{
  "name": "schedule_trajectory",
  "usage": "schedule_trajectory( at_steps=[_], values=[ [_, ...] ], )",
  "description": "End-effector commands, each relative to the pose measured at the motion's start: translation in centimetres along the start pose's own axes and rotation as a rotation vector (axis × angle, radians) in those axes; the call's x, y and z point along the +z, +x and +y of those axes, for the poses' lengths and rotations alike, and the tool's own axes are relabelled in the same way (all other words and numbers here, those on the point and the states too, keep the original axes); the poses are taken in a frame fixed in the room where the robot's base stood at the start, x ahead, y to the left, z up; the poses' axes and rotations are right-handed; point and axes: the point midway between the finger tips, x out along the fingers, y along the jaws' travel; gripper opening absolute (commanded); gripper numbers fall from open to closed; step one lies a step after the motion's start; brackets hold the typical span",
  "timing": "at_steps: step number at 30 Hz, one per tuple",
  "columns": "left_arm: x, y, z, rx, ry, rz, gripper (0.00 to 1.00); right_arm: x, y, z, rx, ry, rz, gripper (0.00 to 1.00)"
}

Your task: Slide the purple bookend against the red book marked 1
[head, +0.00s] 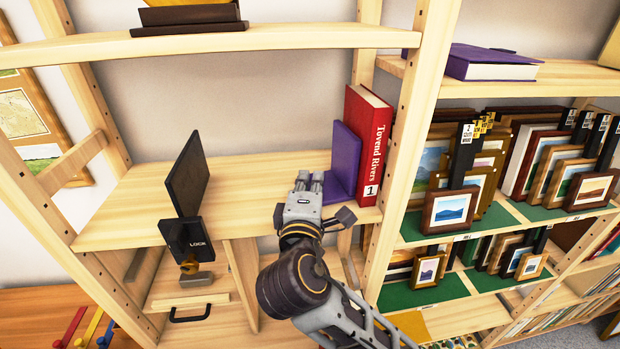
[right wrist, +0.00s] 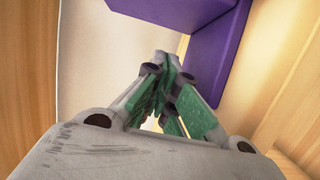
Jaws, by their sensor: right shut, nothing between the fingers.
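The red book marked 1 (head: 376,140) stands upright at the right end of the middle shelf, by the shelf post. The purple bookend (head: 345,158) stands just left of it, its flat foot reaching left along the shelf. Its upright plate overlaps the book's left side in the head view; I cannot tell whether they touch. My right gripper (head: 308,181) is shut and empty, at the front of the bookend's foot, left of the upright plate. In the right wrist view, the shut fingers (right wrist: 168,92) are close to the purple bookend (right wrist: 216,52); contact is unclear. My left gripper is out of view.
The shelf between panel and bookend is clear. A wooden post (head: 409,125) rises right of the book. Framed prints (head: 450,209) fill the right-hand shelves.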

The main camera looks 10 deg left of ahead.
Motion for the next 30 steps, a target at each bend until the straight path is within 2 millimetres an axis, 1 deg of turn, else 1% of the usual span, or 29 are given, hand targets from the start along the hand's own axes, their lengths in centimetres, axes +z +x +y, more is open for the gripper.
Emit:
schedule_trajectory(
  at_steps=[5,12,18,24,30],
  values=[
    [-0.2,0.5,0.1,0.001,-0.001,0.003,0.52,-0.1,-1.7,-0.1,0.0,0.001,0.004,0.0],
    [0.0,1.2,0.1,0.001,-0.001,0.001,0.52,-0.1,-5.0,-0.1,0.0,0.002,0.004,0.0],
    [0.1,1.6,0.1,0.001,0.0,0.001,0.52,-0.1,-7.1,-0.1,0.001,0.0,0.003,0.0],
    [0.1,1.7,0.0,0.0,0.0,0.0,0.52,0.0,-7.9,0.0,0.0,0.001,0.002,0.0],
    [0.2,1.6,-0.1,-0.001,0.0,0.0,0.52,0.0,-7.9,0.0,0.0,0.0,0.001,0.0]
  ],
)
